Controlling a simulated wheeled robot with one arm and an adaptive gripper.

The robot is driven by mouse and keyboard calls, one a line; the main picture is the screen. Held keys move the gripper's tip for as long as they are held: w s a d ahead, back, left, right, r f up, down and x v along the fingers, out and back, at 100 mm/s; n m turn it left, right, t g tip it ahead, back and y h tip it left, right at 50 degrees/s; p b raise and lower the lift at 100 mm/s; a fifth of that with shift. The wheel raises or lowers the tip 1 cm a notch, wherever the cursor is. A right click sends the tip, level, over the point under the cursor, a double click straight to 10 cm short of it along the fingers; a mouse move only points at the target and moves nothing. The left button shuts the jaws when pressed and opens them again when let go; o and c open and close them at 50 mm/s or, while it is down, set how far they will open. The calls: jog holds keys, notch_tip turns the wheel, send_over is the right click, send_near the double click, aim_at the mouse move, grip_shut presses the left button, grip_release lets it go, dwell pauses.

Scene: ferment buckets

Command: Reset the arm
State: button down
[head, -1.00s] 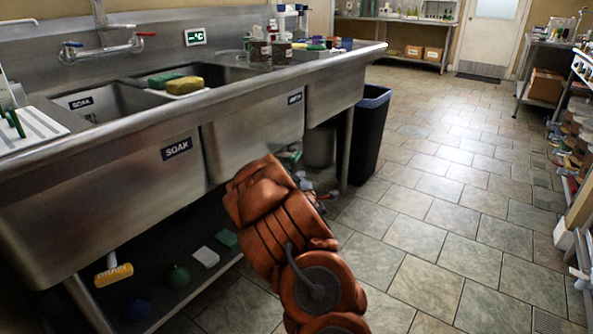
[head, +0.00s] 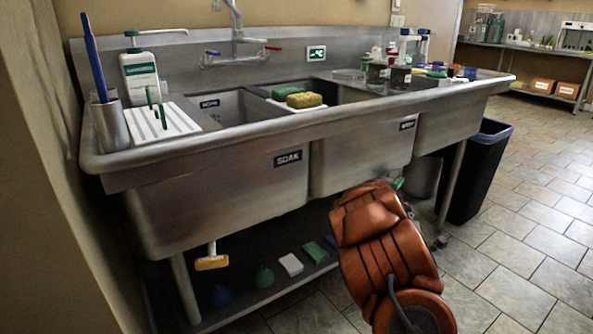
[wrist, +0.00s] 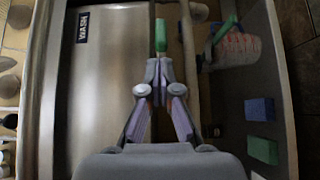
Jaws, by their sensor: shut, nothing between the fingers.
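My gripper (wrist: 160,78) shows in the wrist view with its two fingers shut together and nothing between them. A slim green item (wrist: 161,36) shows just beyond the fingertips; I cannot tell if they touch it. The fingers are in front of the steel sink front with the WASH label (wrist: 83,27). In the head view my orange arm reaches low in front of the sink (head: 218,203), and it hides my gripper from that camera.
The sink's lower shelf (head: 262,300) holds a white block (head: 290,264), a green block (head: 315,252) and other small items. A dark bin (head: 474,175) stands right of the sink. Tiled floor (head: 530,235) is clear at the right. A wall (head: 45,200) is close at the left.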

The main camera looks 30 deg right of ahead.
jog(key=w+a+r+m+g+y+p, duration=0.1)
jog(key=a+r+m+g+y+p, duration=0.3)
jog(key=a+r+p, duration=0.8)
jog(key=s+a+r+m+g+y+p, duration=0.25)
jog(key=a+r+p, duration=0.25)
jog(key=a, duration=0.4)
jog(key=s+a+r+m+g+y+p, duration=0.1)
jog(key=s+a+r+m+y+p, duration=0.15)
jog(key=a+r+p, duration=0.5)
jog(key=s+a+r+g+y+p, duration=0.2)
jog(key=s+a+r+p, duration=0.3)
jog(key=s+a, duration=0.6)
jog(key=s+a+r+g+y+p, duration=0.2)
jog(key=s+a+r+g+p, duration=0.2)
jog(key=s+a+r, duration=0.6)
jog(key=s+a+p, duration=0.1)
jog(key=s+a, duration=0.1)
jog(key=s, duration=0.1)
jog(key=shift+s+a+r, duration=0.2)
jog(key=shift+s, duration=0.2)
jog(key=shift+d+g, duration=0.1)
jog(key=shift+g, duration=0.15)
